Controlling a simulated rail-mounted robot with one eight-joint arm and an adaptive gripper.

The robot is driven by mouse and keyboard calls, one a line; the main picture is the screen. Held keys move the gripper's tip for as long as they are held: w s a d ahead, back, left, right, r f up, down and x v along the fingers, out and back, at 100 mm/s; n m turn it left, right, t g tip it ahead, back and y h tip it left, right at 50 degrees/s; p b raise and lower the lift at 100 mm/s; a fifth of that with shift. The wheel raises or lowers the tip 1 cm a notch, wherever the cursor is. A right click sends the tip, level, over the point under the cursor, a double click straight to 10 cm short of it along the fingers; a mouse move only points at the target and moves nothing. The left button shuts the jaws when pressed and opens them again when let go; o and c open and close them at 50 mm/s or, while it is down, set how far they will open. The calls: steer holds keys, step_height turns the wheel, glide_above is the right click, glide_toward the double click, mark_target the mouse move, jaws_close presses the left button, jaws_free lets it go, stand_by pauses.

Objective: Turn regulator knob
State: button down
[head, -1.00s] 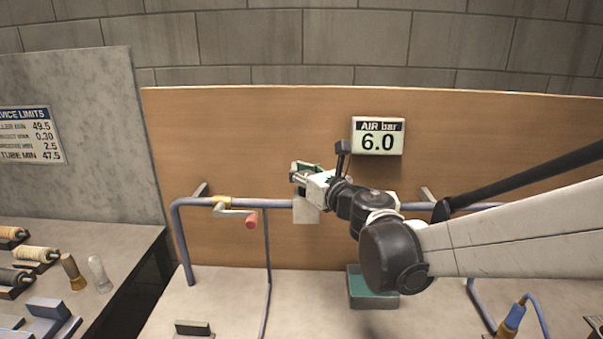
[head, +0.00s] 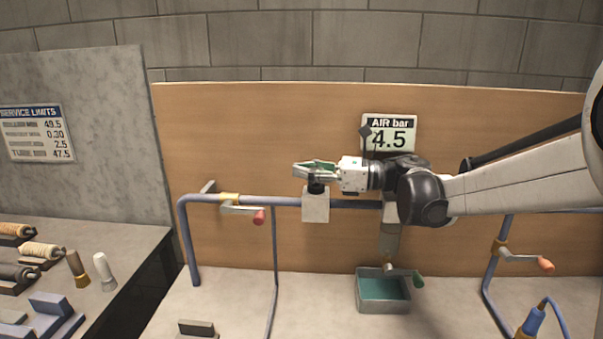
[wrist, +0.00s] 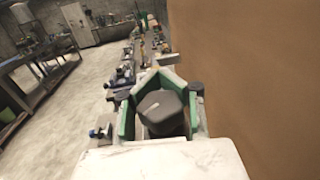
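The regulator is a pale box (head: 316,206) on the blue pipe, with a dark knob (head: 316,187) on top. My gripper (head: 314,170) reaches in from the right, level, at the knob. In the wrist view the dark faceted knob (wrist: 161,112) sits between my green-padded fingers, which bend in around it close on both sides. The gripper looks shut on the knob, though fine contact is hard to see. The air display (head: 389,137) on the wooden panel reads 4.5 bar.
A yellow-collared valve with a red-tipped lever (head: 243,211) is on the pipe at left. A teal tray (head: 383,306) stands below right. Another lever (head: 525,259) is at far right. The wooden panel (head: 260,130) rises behind. A bench with rollers is at left.

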steer(key=shift+s+f+n+g, duration=0.2)
steer(key=shift+n+g, duration=0.4)
steer(key=shift+g, duration=0.3)
steer(key=shift+r, duration=0.15)
steer(key=c, duration=1.7)
jaws_free()
steer(key=shift+d, duration=0.3)
steer(key=shift+o, duration=1.2)
steer(key=shift+a+r, duration=0.1)
steer(key=shift+a, duration=0.05)
steer(key=d, duration=1.2)
steer(key=shift+s, duration=0.2)
